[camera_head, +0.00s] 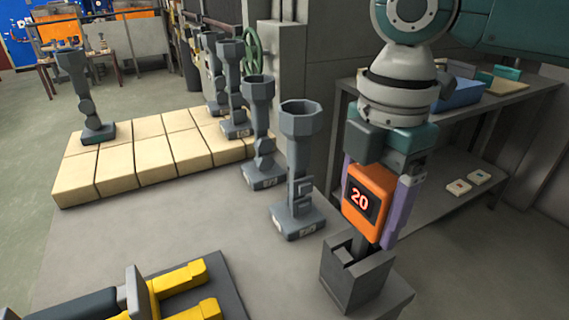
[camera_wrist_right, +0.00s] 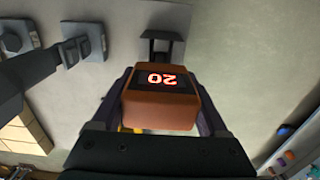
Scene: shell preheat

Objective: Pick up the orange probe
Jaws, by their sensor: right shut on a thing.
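The orange probe (camera_head: 368,203) is a block with a dark display reading 20. It also shows in the right wrist view (camera_wrist_right: 160,101). My right gripper (camera_head: 372,206) is shut on it, with one purple finger on each side. Below the orange body, a grey shaft reaches down to the grey block-shaped holder (camera_head: 352,282). I cannot tell whether the shaft is still seated in the holder.
Several grey pedestal-like castings (camera_head: 298,170) stand left of the holder, some on a tan block platform (camera_head: 135,155). A grey shelf unit (camera_head: 440,202) stands behind my right arm.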

